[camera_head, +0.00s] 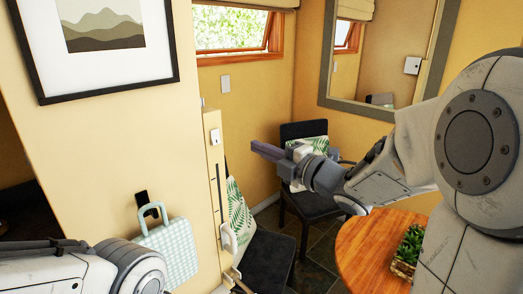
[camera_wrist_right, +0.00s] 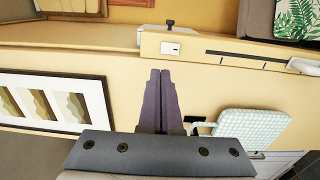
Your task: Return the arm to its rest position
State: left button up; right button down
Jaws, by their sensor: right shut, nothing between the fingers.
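My right arm reaches in from the right in the head view, raised above a round wooden table. Its gripper (camera_head: 268,151) points left toward the yellow wall end, with its fingers together and nothing between them. In the right wrist view the two purple-grey fingers (camera_wrist_right: 160,85) lie side by side, shut and empty. My left arm shows only in part at the lower left of the head view; its gripper is not visible.
The wooden table (camera_head: 365,245) bears a potted plant (camera_head: 408,248). Dark chairs (camera_head: 312,203) with leaf-pattern cushions stand behind. A checkered bag (camera_head: 170,252) is by the wall at left. A light switch (camera_head: 215,137) is on the wall end near my right gripper.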

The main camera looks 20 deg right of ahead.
jog(key=s+a+f+m+g+h, duration=0.3)
jog(key=f+m, duration=0.3)
jog(key=f, duration=0.1)
jog(key=s+a+f+m+g+h, duration=0.3)
jog(key=s+a+f+m, duration=0.1)
jog(key=f+m, duration=0.2)
jog(key=s+a+f+m+g+h, duration=0.1)
jog(key=s+g, duration=0.4)
jog(key=s, duration=0.6)
jog(key=s+a+f+m+g+h, duration=0.1)
jog(key=s+a+f+m+g, duration=0.1)
jog(key=s+f, duration=0.4)
jog(key=s+m+g, duration=0.1)
jog(key=s+g, duration=0.1)
jog(key=s, duration=0.3)
jog(key=shift+s+m+g, duration=0.2)
jog(key=shift+m+g, duration=0.1)
jog(key=shift+g, duration=0.1)
jog(key=shift+a, duration=0.1)
